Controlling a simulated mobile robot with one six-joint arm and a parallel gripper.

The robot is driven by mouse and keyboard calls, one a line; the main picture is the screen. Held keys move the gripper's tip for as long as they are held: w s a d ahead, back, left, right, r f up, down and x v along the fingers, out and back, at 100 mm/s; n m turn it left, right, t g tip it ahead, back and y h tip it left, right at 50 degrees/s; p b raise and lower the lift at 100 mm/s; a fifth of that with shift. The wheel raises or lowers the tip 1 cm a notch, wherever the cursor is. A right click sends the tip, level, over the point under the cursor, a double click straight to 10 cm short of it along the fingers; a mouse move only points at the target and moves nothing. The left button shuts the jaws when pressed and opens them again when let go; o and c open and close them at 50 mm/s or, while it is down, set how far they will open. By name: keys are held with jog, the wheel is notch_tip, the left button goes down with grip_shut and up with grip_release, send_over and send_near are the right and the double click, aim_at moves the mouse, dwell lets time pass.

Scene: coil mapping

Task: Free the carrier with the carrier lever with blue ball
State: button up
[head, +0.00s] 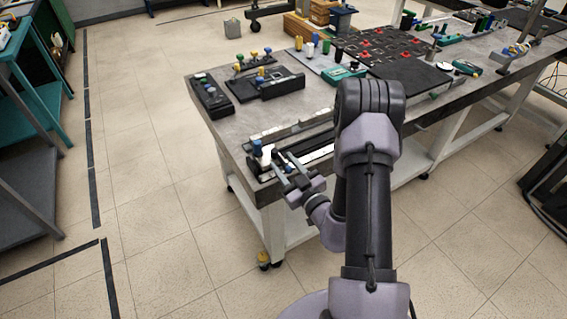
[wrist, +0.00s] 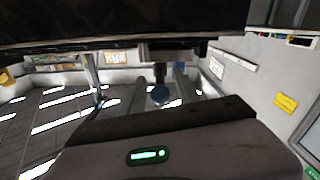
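The lever with the blue ball (head: 257,146) stands at the near left corner of the grey workbench in the head view, by a white block (head: 266,154). My gripper (head: 283,157) is open and empty at the bench corner, close to the white block. The wrist view shows its fingers (wrist: 161,82) spread apart. I cannot tell from these views how deep the ball lies between them. The carrier cannot be made out clearly.
A long rail (head: 300,126) runs along the bench's near edge. Black blocks with coloured knobs (head: 265,84) stand farther back, and a black board with red pieces (head: 385,50) lies farther right. A teal shelf (head: 40,95) is at far left. The floor (head: 150,150) between is clear.

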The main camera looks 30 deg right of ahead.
grip_shut()
dwell(1.3)
